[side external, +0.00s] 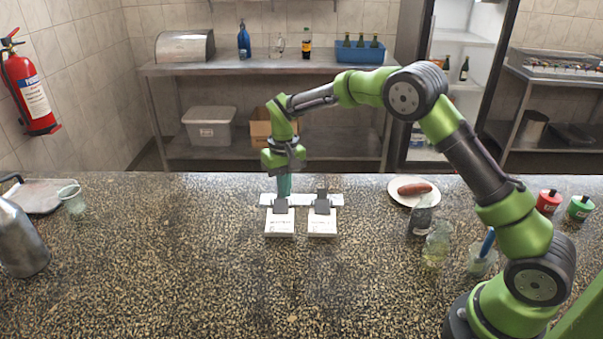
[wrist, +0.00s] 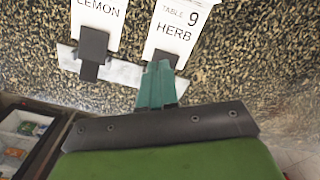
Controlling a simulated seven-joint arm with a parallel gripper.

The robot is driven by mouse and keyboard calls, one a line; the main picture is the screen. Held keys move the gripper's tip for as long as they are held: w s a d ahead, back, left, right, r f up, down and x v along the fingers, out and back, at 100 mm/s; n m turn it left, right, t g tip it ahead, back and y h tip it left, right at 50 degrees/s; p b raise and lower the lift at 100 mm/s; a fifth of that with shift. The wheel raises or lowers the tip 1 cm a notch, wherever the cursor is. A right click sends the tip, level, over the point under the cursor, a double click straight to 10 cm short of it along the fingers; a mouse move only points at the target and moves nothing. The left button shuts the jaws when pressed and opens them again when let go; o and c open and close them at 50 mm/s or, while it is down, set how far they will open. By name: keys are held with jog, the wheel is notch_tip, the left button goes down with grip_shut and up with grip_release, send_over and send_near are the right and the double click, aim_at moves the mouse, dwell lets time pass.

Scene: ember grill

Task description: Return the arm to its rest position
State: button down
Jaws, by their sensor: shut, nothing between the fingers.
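My gripper (side external: 284,187) points down just behind the left of two white cards in the side external view. In the wrist view its teal fingers (wrist: 157,84) are together and hold nothing. The card reading "TABLE 9 HERB" (wrist: 182,22) is close by the fingertips; it is the left card (side external: 280,223) in the side view. The card reading "LEMON" (wrist: 97,20) is the right card (side external: 322,224) there. Each card sits under a dark clip on a pale rail (side external: 302,200). Whether the fingers touch the left clip or rail I cannot tell.
A plate (side external: 399,198) with a sausage (side external: 415,189), a can (side external: 421,215) and glasses stand right of the cards, near my arm. Red (side external: 548,202) and green (side external: 580,208) pots are far right. A metal jug (side external: 22,240) is at left. The front counter is clear.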

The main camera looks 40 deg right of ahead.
jog(key=s+r+t, duration=0.2)
jog(key=s+r, duration=0.4)
jog(key=s, duration=0.3)
jog(key=s+r+t+y, duration=0.1)
jog(key=s+r+t, duration=0.2)
jog(key=s+r, duration=0.3)
jog(key=s+r+m+t, duration=0.1)
jog(key=s+r, duration=0.5)
jog(key=s, duration=0.8)
jog(key=shift+s+a+t+y, duration=0.15)
jog(key=shift+a+t+y, duration=0.25)
jog(key=shift+t, duration=0.3)
